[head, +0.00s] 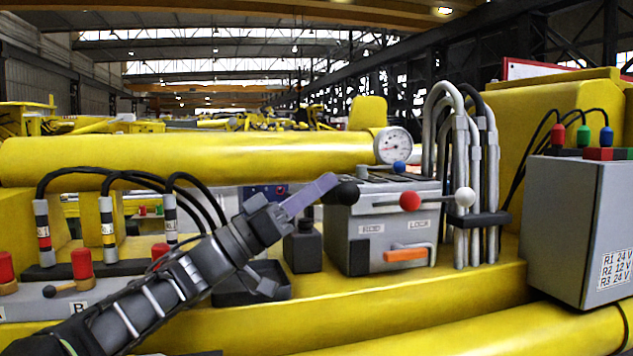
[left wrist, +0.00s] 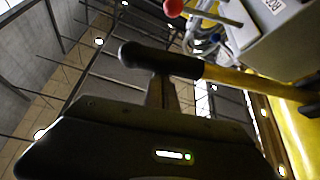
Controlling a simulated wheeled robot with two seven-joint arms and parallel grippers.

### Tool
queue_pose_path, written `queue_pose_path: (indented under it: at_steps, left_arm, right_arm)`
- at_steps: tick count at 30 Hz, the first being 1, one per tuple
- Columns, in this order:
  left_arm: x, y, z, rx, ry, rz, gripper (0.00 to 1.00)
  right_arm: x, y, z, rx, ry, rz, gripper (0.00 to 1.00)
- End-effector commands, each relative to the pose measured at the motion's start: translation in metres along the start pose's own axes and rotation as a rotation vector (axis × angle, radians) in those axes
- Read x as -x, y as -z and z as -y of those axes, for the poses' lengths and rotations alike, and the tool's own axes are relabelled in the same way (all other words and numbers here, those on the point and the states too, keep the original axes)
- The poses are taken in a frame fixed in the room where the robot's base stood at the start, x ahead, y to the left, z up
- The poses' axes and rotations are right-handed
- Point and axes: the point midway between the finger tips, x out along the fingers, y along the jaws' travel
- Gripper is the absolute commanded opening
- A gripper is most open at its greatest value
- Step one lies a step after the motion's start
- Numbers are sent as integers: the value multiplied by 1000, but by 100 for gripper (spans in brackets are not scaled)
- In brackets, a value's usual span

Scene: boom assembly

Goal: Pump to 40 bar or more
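The pump unit is a grey box (head: 385,235) with labels that seem to read HOLD and LOCK. A round white gauge (head: 393,146) stands behind it; its needle is too small to read. A pump lever with a black grip (head: 344,192) points toward the head camera at the box's left. In the left wrist view the black grip (left wrist: 185,66) sits on a yellow rod. My left gripper (head: 325,184) reaches up from the lower left, and its fingers meet at the grip and appear closed on it. My right gripper is in neither view.
A grey cabinet (head: 570,220) stands farther right. Black hoses (head: 130,180) and red caps (head: 82,264) lie left.

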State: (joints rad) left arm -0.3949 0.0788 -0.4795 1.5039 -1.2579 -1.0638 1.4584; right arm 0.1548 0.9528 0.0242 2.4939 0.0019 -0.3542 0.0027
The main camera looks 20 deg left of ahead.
Motion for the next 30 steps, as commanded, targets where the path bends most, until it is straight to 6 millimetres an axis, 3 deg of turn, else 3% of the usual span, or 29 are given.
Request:
queue_pose_path:
  at_steps: [8,18,30]
  left_arm:
    - [7,-14,1,2,0,2,0]
    - [47,-80,11,3,2,3,0]
    - [48,-84,11,1,0,3,0]
  right_arm:
    - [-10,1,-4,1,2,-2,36]
    - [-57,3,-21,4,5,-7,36]
    - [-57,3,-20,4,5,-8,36]
